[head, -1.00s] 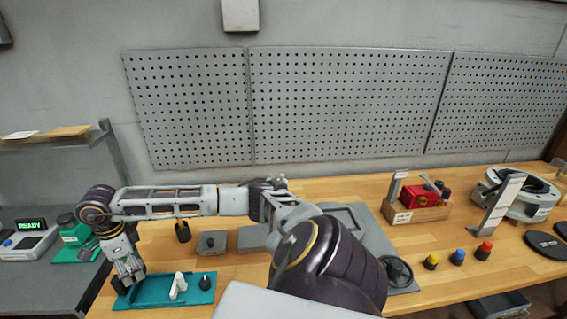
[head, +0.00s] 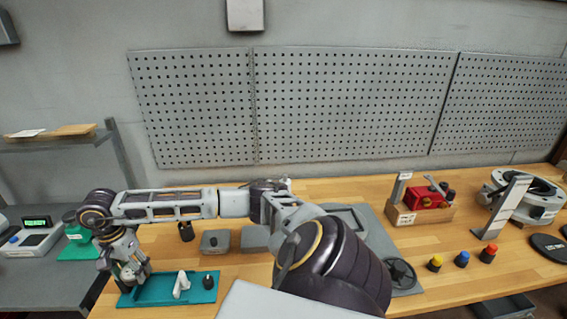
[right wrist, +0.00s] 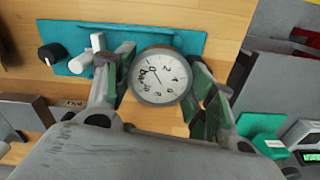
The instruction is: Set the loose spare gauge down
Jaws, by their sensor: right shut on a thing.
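The loose spare gauge (right wrist: 160,77), round with a white dial and dark grey rim, sits between the fingers of my right gripper (right wrist: 163,70) in the right wrist view. The gripper is shut on it. In the head view my right gripper (head: 132,272) is at the left end of the teal tray (head: 150,295), and the gauge is mostly hidden among the fingers. In the wrist view the teal tray (right wrist: 188,42) lies beyond the gauge; I cannot tell whether they touch. My left gripper is not in view.
The tray also holds a white lever part (head: 181,284) and a black knob (head: 208,281). A green fixture (head: 76,232) and a display box (head: 36,238) stand on the grey bench at left. Grey blocks (head: 215,242) and a dark cylinder (head: 186,231) stand behind the tray.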

